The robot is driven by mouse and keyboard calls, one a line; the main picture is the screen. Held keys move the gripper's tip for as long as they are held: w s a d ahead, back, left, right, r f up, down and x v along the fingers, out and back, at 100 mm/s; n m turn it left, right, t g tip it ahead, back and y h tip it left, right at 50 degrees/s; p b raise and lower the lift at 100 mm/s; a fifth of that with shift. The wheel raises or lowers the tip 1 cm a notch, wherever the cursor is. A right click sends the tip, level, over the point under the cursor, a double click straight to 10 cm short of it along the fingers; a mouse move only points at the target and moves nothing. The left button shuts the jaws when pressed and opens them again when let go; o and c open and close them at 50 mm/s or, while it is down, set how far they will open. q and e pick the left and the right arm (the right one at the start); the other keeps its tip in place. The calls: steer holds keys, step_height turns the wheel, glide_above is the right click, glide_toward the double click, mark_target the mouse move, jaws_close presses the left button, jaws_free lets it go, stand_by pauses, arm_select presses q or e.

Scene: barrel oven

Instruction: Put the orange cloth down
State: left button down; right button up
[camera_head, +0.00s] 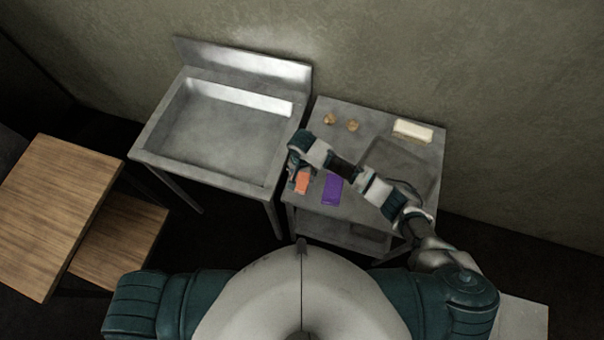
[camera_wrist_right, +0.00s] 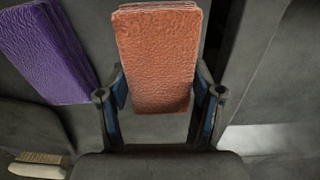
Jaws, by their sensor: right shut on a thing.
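The orange cloth (camera_head: 302,183) is a folded, textured block at the left front of the metal side table. In the right wrist view the orange cloth (camera_wrist_right: 158,58) sits between the two fingers of my right gripper (camera_wrist_right: 160,105), which is shut on it. In the head view my right gripper (camera_head: 294,172) reaches over the table's left edge and partly hides the cloth. I cannot tell whether the cloth touches the table top. My left gripper is not in view.
A purple cloth (camera_head: 333,188) lies just right of the orange one. The metal table (camera_head: 376,122) also bears two small brown things (camera_head: 352,126), a pale brush-like block (camera_head: 412,131) and a recessed basin. A large metal sink (camera_head: 215,135) stands left. Wooden tables (camera_head: 58,205) are farther left.

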steer(key=shift+f, duration=0.5)
steer(key=o, duration=1.2)
step_height(320, 180, up, 12)
